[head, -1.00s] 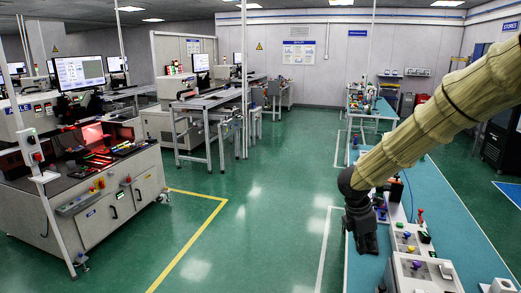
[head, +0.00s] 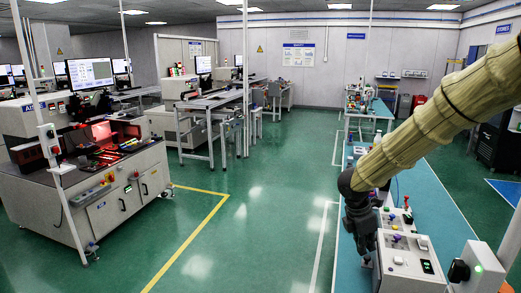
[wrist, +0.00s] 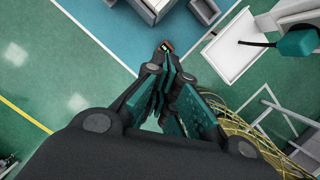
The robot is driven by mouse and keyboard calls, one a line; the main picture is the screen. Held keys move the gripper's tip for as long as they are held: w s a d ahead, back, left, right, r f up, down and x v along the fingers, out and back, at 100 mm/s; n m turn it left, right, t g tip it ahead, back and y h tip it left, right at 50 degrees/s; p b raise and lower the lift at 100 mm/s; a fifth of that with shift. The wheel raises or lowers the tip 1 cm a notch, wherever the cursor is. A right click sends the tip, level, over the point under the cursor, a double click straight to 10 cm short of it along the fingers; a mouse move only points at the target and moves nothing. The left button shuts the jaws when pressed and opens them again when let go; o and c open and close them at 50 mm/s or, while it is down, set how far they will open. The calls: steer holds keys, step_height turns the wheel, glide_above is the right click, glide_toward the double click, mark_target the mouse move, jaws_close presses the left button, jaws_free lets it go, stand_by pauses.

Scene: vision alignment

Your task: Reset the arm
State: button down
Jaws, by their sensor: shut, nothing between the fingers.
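My gripper (head: 362,248) hangs at the end of my beige-sleeved arm (head: 440,115), at the near left edge of the teal-topped bench on the right. It points down, beside the grey control boxes. In the wrist view my gripper (wrist: 165,52) shows black links and teal finger pads converging at the tips. It is shut and holds nothing. Its tips appear over the floor and bench area; the exact height above them cannot be told.
The teal bench (head: 452,215) carries a grey control box (head: 408,262) with buttons and a white box (head: 478,268) with a green light. A workstation (head: 95,185) with a monitor stands at left. The green floor (head: 255,225) between them is clear, with yellow and white lines.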

steer(key=s+d+f+n+t+h, duration=0.1)
steer(key=s+f+n, duration=0.6)
steer(key=f+n, duration=0.65)
steer(key=s+d+f+n+t+h, duration=0.15)
steer(key=s+f+n, duration=0.45)
steer(key=f+n, duration=0.7)
steer(key=s+a+f+n+g+y, duration=0.15)
steer(key=s+a+f+n, duration=0.25)
steer(key=s+n, duration=0.5)
steer(key=s+a+f+n+g+y, duration=0.1)
steer(key=s+a+f+n+y, duration=0.25)
steer(key=s+n, duration=0.55)
steer(key=s+a+f+n+g+y, duration=0.1)
steer(key=s+a+f+n, duration=0.25)
steer(key=s+n, duration=0.55)
step_height(320, 180, down, 10)
steer(key=s+m+b, duration=0.1)
steer(key=m+b, duration=0.1)
steer(key=b, duration=0.8)
steer(key=shift+s+d+f, duration=0.2)
steer(key=shift+s, duration=0.05)
